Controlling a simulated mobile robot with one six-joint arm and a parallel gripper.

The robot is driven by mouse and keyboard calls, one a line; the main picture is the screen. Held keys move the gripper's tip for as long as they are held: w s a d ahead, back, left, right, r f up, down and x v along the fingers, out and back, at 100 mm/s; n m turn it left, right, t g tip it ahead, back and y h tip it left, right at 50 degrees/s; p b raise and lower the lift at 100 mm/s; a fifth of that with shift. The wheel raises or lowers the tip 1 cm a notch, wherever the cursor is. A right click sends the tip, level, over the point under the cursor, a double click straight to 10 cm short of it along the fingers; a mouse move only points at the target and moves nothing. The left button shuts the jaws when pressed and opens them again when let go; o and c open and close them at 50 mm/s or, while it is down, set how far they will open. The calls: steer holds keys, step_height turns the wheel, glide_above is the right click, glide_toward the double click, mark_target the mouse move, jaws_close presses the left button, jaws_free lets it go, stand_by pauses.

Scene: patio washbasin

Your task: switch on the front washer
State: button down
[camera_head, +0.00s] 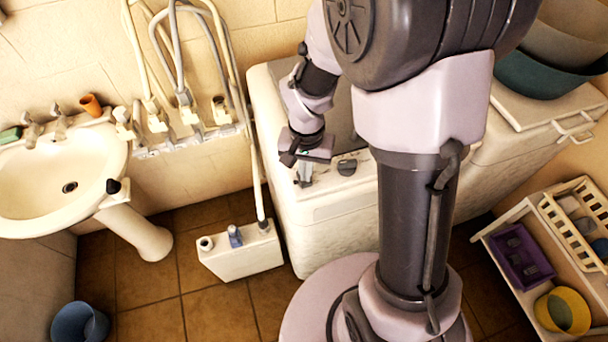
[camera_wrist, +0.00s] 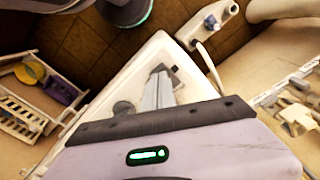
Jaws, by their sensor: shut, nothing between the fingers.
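The front washer (camera_head: 335,240) is a white machine in the middle of the head view, partly hidden behind my arm. A dark round knob (camera_head: 347,167) sits on its control panel; the knob also shows in the wrist view (camera_wrist: 123,108). My gripper (camera_head: 304,180) is shut and empty, pointing down at the panel, to the left of the knob in the head view. In the wrist view my gripper (camera_wrist: 160,72) covers part of the pale panel. I cannot tell whether the fingertips touch the panel, and any control beneath them is hidden.
A washbasin (camera_head: 40,215) stands at the left. A white container (camera_head: 242,252) with a blue cap is on the floor left of the washer. Pipes and hoses run up the back wall. A shelf rack (camera_head: 500,240) and stacked bowls (camera_head: 545,75) stand at the right.

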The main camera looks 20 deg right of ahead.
steer(key=shift+f+b, duration=0.75)
steer(key=shift+f, duration=0.1)
stand_by(0.3)
step_height(320, 180, up, 7)
steer(key=p, duration=0.5)
steer(key=shift+r+p, duration=0.1)
steer(key=shift+p, duration=0.2)
steer(key=shift+b, duration=0.3)
